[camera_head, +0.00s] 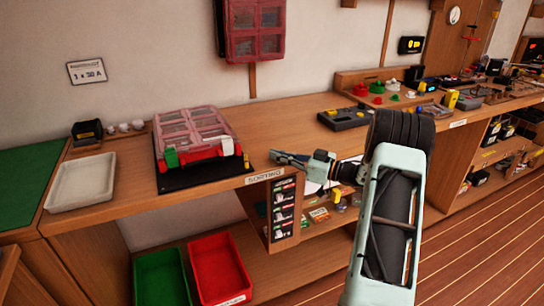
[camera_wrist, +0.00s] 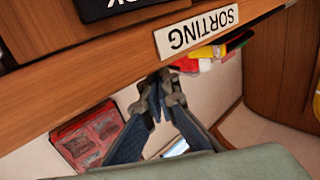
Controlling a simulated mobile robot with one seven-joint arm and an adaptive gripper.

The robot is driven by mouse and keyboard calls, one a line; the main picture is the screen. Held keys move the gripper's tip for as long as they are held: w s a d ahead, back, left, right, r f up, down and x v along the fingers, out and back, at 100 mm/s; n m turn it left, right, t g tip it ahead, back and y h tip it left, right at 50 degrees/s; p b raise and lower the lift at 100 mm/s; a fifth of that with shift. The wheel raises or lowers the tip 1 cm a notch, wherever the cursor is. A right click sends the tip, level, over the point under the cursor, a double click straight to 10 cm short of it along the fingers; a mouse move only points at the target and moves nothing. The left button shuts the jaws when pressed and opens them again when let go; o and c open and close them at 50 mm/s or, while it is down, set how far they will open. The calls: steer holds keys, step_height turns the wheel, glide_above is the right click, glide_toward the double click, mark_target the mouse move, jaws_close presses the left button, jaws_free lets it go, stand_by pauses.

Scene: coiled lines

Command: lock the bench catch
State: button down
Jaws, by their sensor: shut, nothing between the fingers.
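A red box with a clear pinkish lid (camera_head: 195,130) sits on a black board (camera_head: 205,180) on the bench. A green piece (camera_head: 171,158) is at its front left and a small pale-and-yellow piece (camera_head: 240,150) at its front right; I cannot tell which part is the catch. My gripper (camera_head: 275,157) is shut and empty, just right of the board near the bench's front edge, apart from the box. In the wrist view my gripper (camera_wrist: 163,88) partly overlaps the box's red front (camera_wrist: 185,64), with a yellow part (camera_wrist: 203,52) beside it.
A SORTING label (camera_head: 264,176) is on the bench edge below my gripper. A white tray (camera_head: 82,184) lies left of the box. A dark panel with knobs (camera_head: 345,118) sits to the right. A red cabinet (camera_head: 255,30) hangs on the wall. Green and red bins stand below.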

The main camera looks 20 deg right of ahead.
steer(key=d, duration=0.2)
steer(key=s+d, duration=0.1)
steer(key=d, duration=0.4)
steer(key=shift+s+d, duration=0.2)
steer(key=shift+s, duration=0.15)
